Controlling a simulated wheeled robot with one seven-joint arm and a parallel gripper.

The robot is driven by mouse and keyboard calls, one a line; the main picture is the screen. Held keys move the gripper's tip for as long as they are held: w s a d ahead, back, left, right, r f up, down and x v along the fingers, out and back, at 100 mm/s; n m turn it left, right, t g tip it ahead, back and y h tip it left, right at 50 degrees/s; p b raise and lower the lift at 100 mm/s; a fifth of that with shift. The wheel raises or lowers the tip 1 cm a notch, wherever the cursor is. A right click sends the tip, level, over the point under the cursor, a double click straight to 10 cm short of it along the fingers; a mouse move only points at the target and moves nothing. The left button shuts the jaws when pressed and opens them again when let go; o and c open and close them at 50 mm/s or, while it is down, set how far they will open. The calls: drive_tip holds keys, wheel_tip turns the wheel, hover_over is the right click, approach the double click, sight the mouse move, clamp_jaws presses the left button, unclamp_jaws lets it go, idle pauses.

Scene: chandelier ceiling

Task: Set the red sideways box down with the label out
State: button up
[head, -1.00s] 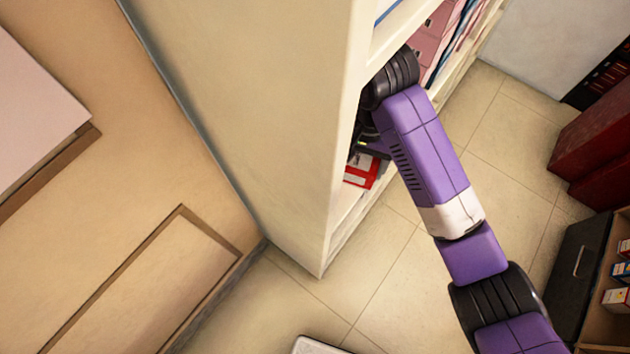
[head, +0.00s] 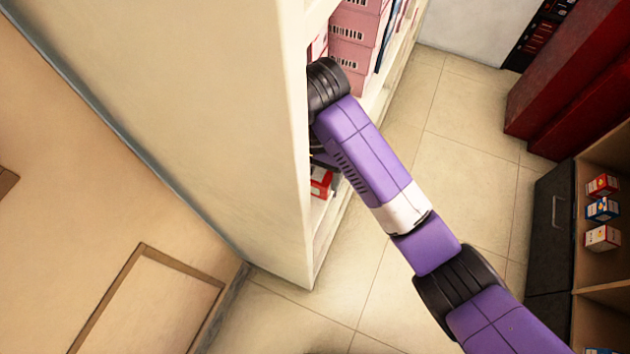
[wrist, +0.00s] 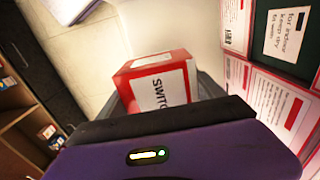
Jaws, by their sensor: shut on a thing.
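The red box (wrist: 157,82) lies in front of my gripper (wrist: 165,92) in the wrist view, with a white label reading "SWITC..." on the face toward the camera. My gripper is shut on it; dark finger parts show on both sides. In the head view a small part of the red box (head: 321,182) shows inside the cream shelf unit (head: 230,110), low down. I cannot tell whether the box touches the shelf board.
Pink boxes (head: 356,38) stand on the shelf beyond my arm. In the wrist view a green box (wrist: 290,32) and red-and-white boxes (wrist: 272,105) are close on the right. A cabinet with small boxes (head: 603,210) stands at right; tiled floor (head: 400,290) lies between.

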drive_tip(key=shift+f, duration=1.45)
drive_tip(key=o, duration=1.5)
drive_tip(key=shift+f, duration=0.15)
drive_tip(key=shift+c, duration=0.2)
wheel_tip(320, 180, up, 12)
drive_tip(key=p, duration=0.7)
drive_tip(key=shift+r, duration=0.2)
drive_tip(key=shift+f, duration=0.1)
